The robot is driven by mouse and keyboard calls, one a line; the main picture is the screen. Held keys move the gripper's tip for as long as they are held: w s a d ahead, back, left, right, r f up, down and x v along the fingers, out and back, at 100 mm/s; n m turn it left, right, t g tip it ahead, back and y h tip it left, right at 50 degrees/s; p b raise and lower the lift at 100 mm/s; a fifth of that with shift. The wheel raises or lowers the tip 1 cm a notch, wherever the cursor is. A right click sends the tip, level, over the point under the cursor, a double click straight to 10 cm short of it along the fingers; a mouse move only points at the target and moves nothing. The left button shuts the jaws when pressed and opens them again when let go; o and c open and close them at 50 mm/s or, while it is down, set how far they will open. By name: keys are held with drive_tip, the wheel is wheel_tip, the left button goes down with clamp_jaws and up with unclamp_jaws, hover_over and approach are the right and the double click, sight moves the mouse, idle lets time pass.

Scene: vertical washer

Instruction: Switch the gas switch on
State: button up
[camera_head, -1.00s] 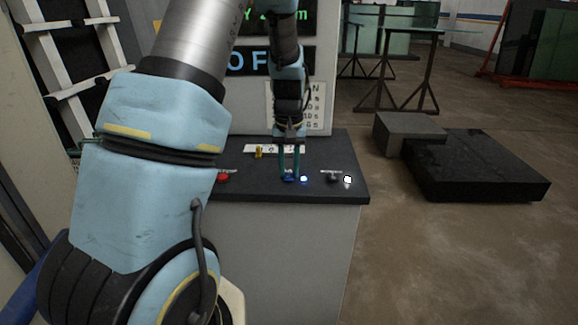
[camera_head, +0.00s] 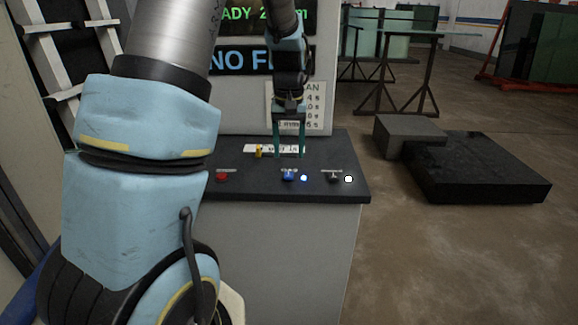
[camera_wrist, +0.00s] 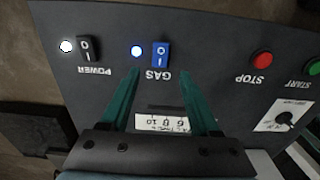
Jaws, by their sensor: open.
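The gas switch (camera_wrist: 160,55) is a blue rocker with I and O marks, above the upside-down GAS label in the wrist view. A lit blue-white lamp (camera_wrist: 137,51) glows beside it. In the head view the blue switch (camera_head: 289,176) sits on the dark panel top with its lit blue lamp (camera_head: 304,178) to the right. My gripper (camera_head: 289,156) is open and empty, its two teal fingers apart and raised above the panel. In the wrist view my gripper (camera_wrist: 160,75) has its fingertips on either side of the GAS label, and the switch shows beyond them.
The black power switch (camera_wrist: 88,49) and its lit white lamp (camera_wrist: 67,46) are to one side. The red stop button (camera_wrist: 262,59), green start button (camera_wrist: 313,67) and a dial (camera_wrist: 284,117) are on the other. The panel top (camera_head: 330,195) has an open front edge.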

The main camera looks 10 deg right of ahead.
wheel_tip(320, 180, up, 5)
drive_tip(key=shift+b, duration=0.35)
drive_tip(key=s+a+f, duration=0.3)
drive_tip(key=s+a, duration=0.4)
drive_tip(key=a, duration=0.1)
drive_tip(key=s+a+f+n+t, duration=0.1)
drive_tip(key=s+a+f, duration=0.2)
drive_tip(key=s+a, duration=0.4)
drive_tip(key=shift+s+a+f, duration=0.35)
drive_tip(key=shift+s+a, duration=0.05)
drive_tip(key=shift+a, duration=0.4)
drive_tip(key=shift+c, duration=0.2)
